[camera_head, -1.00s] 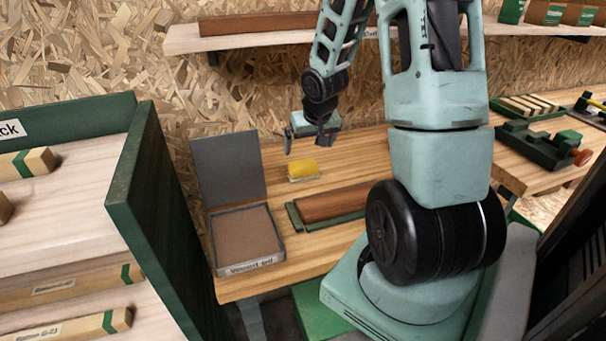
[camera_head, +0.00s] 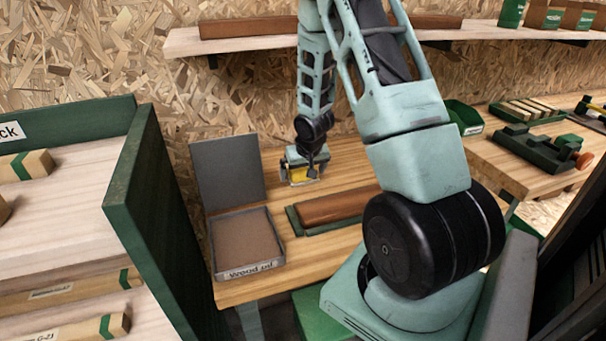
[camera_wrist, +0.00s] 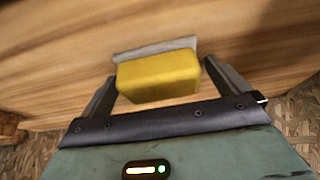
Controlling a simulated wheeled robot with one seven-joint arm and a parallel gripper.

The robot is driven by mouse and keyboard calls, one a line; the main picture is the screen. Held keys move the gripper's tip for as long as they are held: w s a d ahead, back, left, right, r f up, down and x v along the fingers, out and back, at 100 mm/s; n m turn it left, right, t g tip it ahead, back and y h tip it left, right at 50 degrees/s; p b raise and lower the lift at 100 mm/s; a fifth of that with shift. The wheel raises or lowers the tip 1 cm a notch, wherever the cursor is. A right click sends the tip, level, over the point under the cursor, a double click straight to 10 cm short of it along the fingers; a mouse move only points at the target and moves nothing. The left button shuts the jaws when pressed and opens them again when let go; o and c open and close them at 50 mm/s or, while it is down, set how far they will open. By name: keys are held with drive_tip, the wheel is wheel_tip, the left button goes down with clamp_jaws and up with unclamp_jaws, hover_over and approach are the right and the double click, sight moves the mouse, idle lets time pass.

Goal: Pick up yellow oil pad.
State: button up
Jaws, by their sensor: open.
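The yellow oil pad (camera_head: 302,173) is a small yellow block on the wooden table, partly hidden by my gripper in the head view. In the wrist view the yellow oil pad (camera_wrist: 158,77) sits between my two fingers, with a pale grey strip along its far side. My gripper (camera_head: 303,178) is down over the pad. Its fingers are open on either side of the pad, and in the wrist view my gripper (camera_wrist: 158,85) shows a gap at each side.
An open grey box (camera_head: 277,262) labelled "Wood oil" with a brown inside stands at the table's left. A brown wooden piece (camera_head: 340,205) lies in a green holder (camera_head: 294,220) in front of the pad. A green shelf unit (camera_head: 150,200) borders the left.

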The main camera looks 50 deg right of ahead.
drive_tip(key=shift+c, duration=0.3)
drive_tip(key=c, duration=0.9)
drive_tip(key=shift+o, duration=0.2)
wheel_tip(320, 180, up, 10)
drive_tip(key=shift+r+p, duration=0.1)
drive_tip(key=shift+p, duration=0.5)
drive_tip(key=o, duration=0.4)
drive_tip(key=c, duration=0.3)
